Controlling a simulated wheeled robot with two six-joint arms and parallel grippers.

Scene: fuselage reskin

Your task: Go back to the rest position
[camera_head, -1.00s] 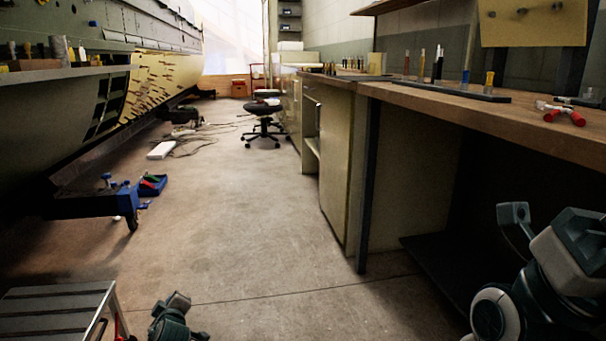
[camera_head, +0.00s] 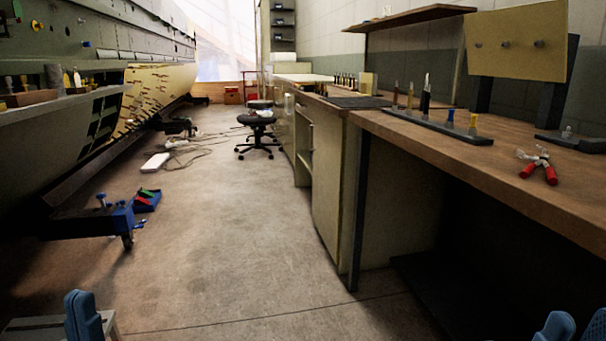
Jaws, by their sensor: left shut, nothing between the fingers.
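My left gripper (camera_head: 82,317) shows at the bottom left of the head view, blue fingers pointing up. Its fingers are together with nothing between them. It is in front of a grey step platform (camera_head: 30,326) and touches nothing that I can see. Blue parts of my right gripper (camera_head: 573,328) show at the bottom right corner, below the workbench's front edge. They are cut off by the frame, so I cannot tell how its jaws stand. Both arms are mostly out of view.
A wooden workbench (camera_head: 480,160) runs along the right, with red-handled pliers (camera_head: 538,167) and a tool rack (camera_head: 436,127) on it. The fuselage (camera_head: 60,130) stands left. The middle floor is clear.

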